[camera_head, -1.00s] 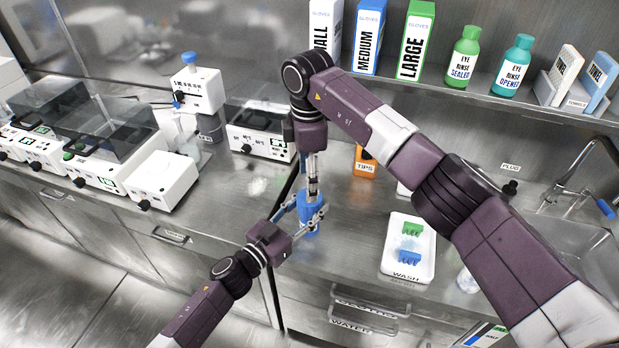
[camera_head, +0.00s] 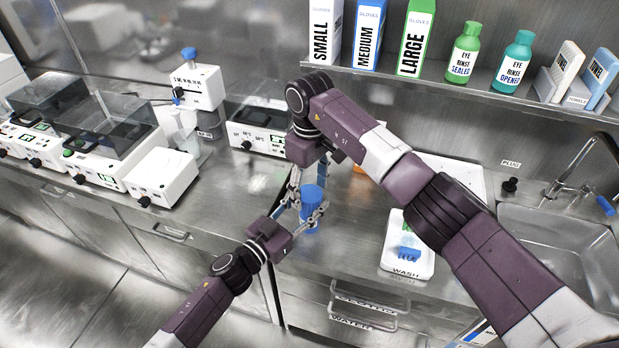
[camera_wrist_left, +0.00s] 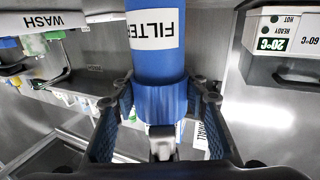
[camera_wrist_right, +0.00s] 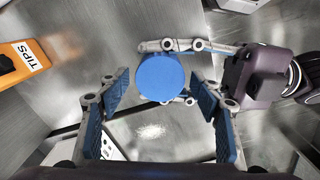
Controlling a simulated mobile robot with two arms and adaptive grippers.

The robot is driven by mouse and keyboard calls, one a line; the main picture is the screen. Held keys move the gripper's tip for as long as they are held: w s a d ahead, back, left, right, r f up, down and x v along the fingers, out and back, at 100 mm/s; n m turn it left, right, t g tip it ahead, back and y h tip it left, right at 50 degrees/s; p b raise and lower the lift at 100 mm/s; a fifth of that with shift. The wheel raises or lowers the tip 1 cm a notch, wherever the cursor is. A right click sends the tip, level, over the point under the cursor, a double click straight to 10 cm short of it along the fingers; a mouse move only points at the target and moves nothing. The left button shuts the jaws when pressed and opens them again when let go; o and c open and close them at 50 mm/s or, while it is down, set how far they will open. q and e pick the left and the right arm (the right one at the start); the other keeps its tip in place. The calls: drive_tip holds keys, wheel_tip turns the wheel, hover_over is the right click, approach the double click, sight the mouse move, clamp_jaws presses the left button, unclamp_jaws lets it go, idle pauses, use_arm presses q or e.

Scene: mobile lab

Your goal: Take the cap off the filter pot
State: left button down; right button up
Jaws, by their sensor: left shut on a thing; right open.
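The blue filter pot (camera_head: 311,203) is upright over the counter's front edge. In the left wrist view its white label (camera_wrist_left: 155,30) reads FILTER, with a wider ribbed blue band (camera_wrist_left: 160,100) below. My left gripper (camera_head: 309,222) is shut around the pot from the front left. My right gripper (camera_head: 295,188) is open and empty, pointing down near the pot's top. In the right wrist view a round, plain blue top (camera_wrist_right: 160,78) shows beyond and between my spread right fingers (camera_wrist_right: 160,100). I cannot tell whether this top is the cap.
A white wash tray (camera_head: 426,262) is to the right, with a sink (camera_head: 565,240) beyond it. An orange tips box (camera_wrist_right: 20,62) lies near my right gripper. White instruments (camera_head: 165,178) stand at the left. Boxes and bottles line the shelf above.

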drive_tip(key=shift+f, duration=1.6)
drive_tip(key=c, duration=1.2)
drive_tip(key=shift+n, duration=1.7)
drive_tip(key=o, duration=1.3)
drive_tip(key=shift+r, duration=0.1)
